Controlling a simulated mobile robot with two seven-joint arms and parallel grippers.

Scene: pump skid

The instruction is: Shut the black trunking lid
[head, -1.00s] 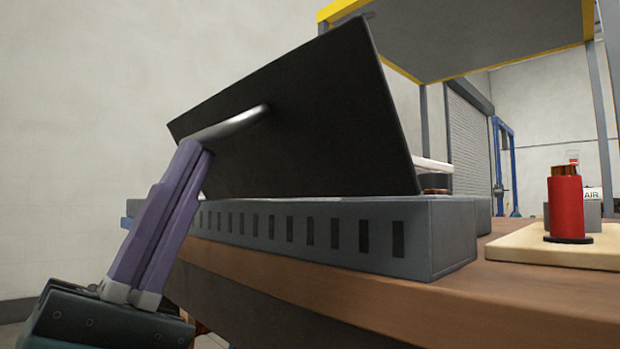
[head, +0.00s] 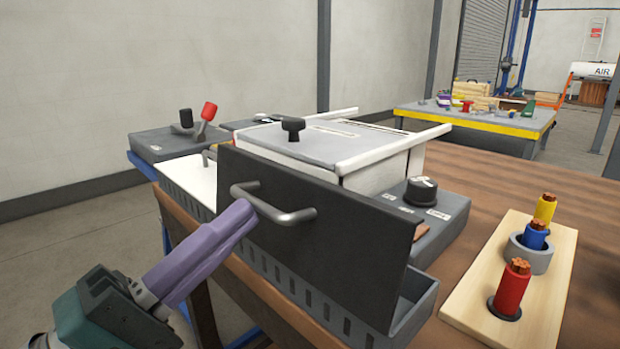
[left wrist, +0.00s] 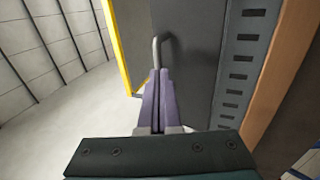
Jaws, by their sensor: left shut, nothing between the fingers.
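The black trunking lid (head: 325,240) stands raised, close to upright, along the grey slotted trunking (head: 412,318), whose right end shows open. A grey metal bar handle (head: 290,215) is fixed to the lid's near face. My left gripper (head: 245,207) has purple fingers, shut with nothing between them. Its tips are at the near side of the handle's left part; I cannot tell whether they touch. In the left wrist view, the fingers (left wrist: 159,73) point at the handle (left wrist: 156,48) on the dark lid (left wrist: 190,60). My right gripper is not in view.
Behind the lid is a white box with a grey cover (head: 300,146) and black knob. A grey box with a dial (head: 422,192) sits right of it. A wooden board (head: 545,290) holds red, blue and yellow cylinders. A lever box (head: 160,145) is at left.

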